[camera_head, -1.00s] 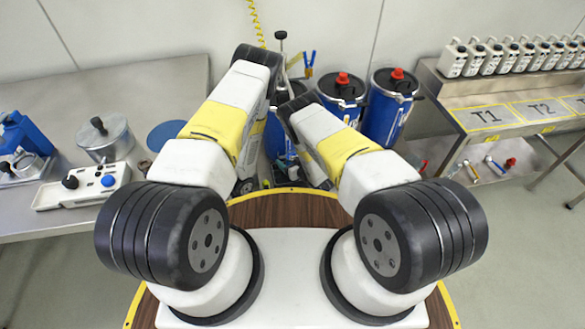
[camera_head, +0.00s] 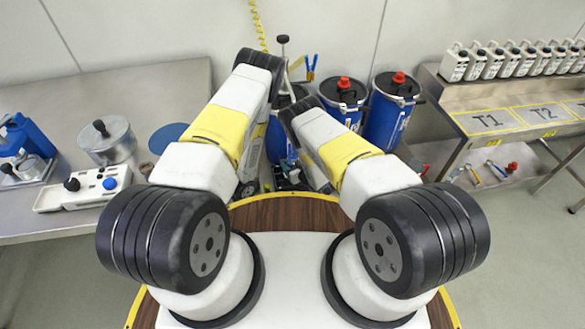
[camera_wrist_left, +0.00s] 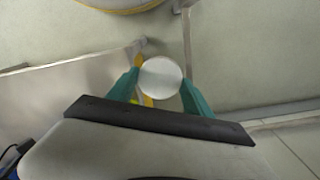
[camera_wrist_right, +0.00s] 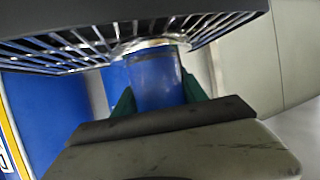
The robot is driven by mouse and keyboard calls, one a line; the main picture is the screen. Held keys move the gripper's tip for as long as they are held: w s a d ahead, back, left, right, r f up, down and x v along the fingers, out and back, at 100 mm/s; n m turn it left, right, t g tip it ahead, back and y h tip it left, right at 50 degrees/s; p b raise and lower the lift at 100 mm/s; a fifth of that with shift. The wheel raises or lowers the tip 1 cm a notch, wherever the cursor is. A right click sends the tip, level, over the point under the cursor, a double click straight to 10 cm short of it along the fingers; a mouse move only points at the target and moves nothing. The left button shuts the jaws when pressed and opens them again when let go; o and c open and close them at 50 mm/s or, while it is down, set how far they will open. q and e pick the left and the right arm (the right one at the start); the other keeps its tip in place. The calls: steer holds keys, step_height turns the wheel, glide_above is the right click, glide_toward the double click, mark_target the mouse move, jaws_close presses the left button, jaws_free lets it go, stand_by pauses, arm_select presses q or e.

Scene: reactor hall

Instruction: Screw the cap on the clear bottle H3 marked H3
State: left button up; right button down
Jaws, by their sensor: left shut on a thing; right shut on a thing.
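My left gripper (camera_wrist_left: 160,92) is shut on a round, pale disc-like cap (camera_wrist_left: 160,78), with a green finger on each side. No H3 mark is readable. In the head view my arms hide most of both held things, so I cannot tell whether cap and bottle touch.
Blue drums with red knobs (camera_head: 344,83) (camera_head: 398,78) stand behind my right arm. A steel bench (camera_head: 150,85) on the left holds a pot (camera_head: 106,142) and a white control box (camera_head: 84,188). A row of white jugs (camera_head: 478,64) stands on the right shelf, above marked areas T1 and T2.

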mark_target(291, 157)
steer(key=shift+r, duration=0.15)
step_height(291, 157, up, 3)
steer(key=shift+w+r, duration=0.1)
steer(key=shift+r, duration=0.1)
steer(key=s+d, duration=0.3)
steer(key=s, duration=0.4)
steer(key=s+d+r, duration=0.1)
steer(key=s+d, duration=0.3)
steer(key=s, duration=0.3)
steer(key=shift+s+r, duration=0.2)
steer(key=shift+s, duration=0.1)
steer(key=c, duration=1.5)
jaws_free()
jaws_close()
arm_select(q)
steer(key=shift+s, duration=0.1)
